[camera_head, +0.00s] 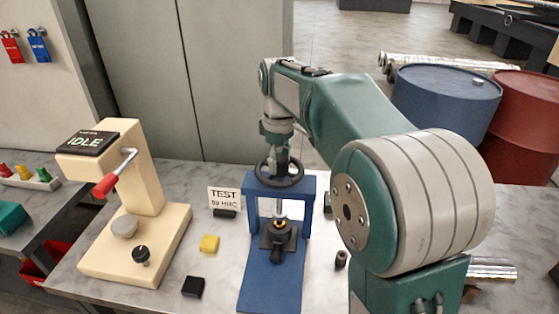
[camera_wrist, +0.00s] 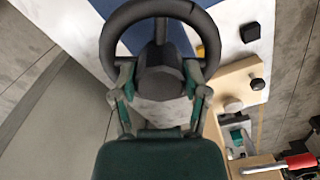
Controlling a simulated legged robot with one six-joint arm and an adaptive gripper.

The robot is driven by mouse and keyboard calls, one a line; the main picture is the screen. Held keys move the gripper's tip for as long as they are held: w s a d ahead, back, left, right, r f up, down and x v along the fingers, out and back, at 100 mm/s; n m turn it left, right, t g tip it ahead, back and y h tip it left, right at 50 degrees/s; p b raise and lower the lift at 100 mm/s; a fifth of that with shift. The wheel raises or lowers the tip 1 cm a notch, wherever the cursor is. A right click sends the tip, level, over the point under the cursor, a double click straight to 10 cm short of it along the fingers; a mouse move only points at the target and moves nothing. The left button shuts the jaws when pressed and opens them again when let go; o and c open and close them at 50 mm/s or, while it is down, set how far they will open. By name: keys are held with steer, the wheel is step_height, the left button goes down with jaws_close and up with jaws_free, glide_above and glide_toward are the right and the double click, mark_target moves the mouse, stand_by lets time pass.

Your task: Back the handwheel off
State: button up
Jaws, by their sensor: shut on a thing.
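The black handwheel (camera_head: 279,172) sits level on top of a blue press frame (camera_head: 307,189) on the grey table. Below it, a bright spindle (camera_head: 280,210) comes down over a dark block (camera_head: 279,236) on the blue base. My gripper (camera_head: 281,158) reaches down onto the wheel's middle from above. In the wrist view the wheel rim (camera_wrist: 122,18) arcs ahead of the fingers, and my gripper (camera_wrist: 160,85) is shut on the wheel's dark hub (camera_wrist: 160,72), one finger on each side.
A cream tester (camera_head: 144,190) with a red-handled lever (camera_head: 105,186) and a screen reading "IDLE" stands left. A "TEST 50 HRC" sign (camera_head: 224,197), a yellow block (camera_head: 209,243) and a black block (camera_head: 193,287) lie between. Blue (camera_head: 440,105) and red barrels (camera_head: 524,125) stand behind right.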

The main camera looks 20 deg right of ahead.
mark_target(278, 157)
steer(key=n, duration=0.4)
steer(key=shift+f+n, duration=0.15)
steer(key=shift+n, duration=1.95)
steer(key=o, duration=1.1)
steer(key=shift+o, duration=0.2)
steer(key=shift+w, duration=0.1)
step_height(278, 157, up, 12)
